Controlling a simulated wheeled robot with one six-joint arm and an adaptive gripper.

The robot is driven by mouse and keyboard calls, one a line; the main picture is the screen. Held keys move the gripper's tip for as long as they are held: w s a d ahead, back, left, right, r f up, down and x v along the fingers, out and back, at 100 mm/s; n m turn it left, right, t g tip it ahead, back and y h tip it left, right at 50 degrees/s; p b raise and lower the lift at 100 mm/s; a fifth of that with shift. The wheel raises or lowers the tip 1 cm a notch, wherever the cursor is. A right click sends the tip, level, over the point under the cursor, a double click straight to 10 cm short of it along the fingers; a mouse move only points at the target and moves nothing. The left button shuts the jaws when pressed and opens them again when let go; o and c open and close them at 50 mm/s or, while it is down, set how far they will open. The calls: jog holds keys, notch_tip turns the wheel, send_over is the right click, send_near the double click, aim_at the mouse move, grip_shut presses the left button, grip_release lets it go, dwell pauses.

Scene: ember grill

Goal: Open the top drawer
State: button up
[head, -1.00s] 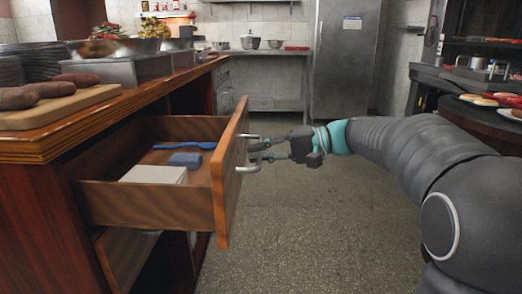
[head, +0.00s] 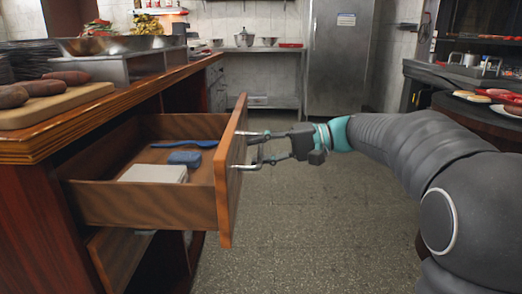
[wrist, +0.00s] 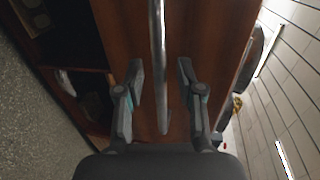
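The top drawer (head: 140,205) of the wooden counter stands pulled well out, with its inside in view. Its wooden front (head: 232,185) carries a metal bar handle (head: 250,167), which also shows upright in the wrist view (wrist: 158,60). My gripper (head: 272,150) is at the handle. In the wrist view, my gripper's two fingers (wrist: 161,68) stand apart on either side of the bar, with a visible gap on each side. Inside the drawer lie a white box (head: 153,174), a blue block-like item (head: 184,158) and a blue long-handled item (head: 185,144).
A lower compartment or drawer (head: 122,255) shows below. The counter top (head: 100,108) holds a board with sausage-like items, plates and metal pans. A round table (head: 485,118) with food stands at the right. The tiled floor (head: 310,230) between is clear.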

jog(key=v, duration=1.2)
jog(key=s+d+f+m+t+h, duration=0.1)
jog(key=f+m+h, duration=0.15)
jog(key=f, duration=0.25)
jog(key=s+d+f+m+h, duration=0.1)
jog(key=d+f+h, duration=0.15)
jog(key=f, duration=0.35)
jog(key=s+d+f+m+t+h, duration=0.1)
jog(key=s+f+h, duration=0.15)
jog(key=f, duration=0.25)
jog(key=s+d+f+n+t+h+p, duration=0.1)
jog(key=s+d+h+p, duration=0.15)
jog(key=s, duration=0.45)
jog(key=s+d+f+n+t+h+p, duration=0.1)
jog(key=s+d+h, duration=0.1)
jog(key=s+h, duration=0.35)
jog(key=s+r+n+t+p, duration=0.2)
jog(key=s+r+p, duration=0.1)
jog(key=s, duration=0.6)
jog(key=shift+a+r, duration=0.25)
jog(key=shift+r, duration=0.3)
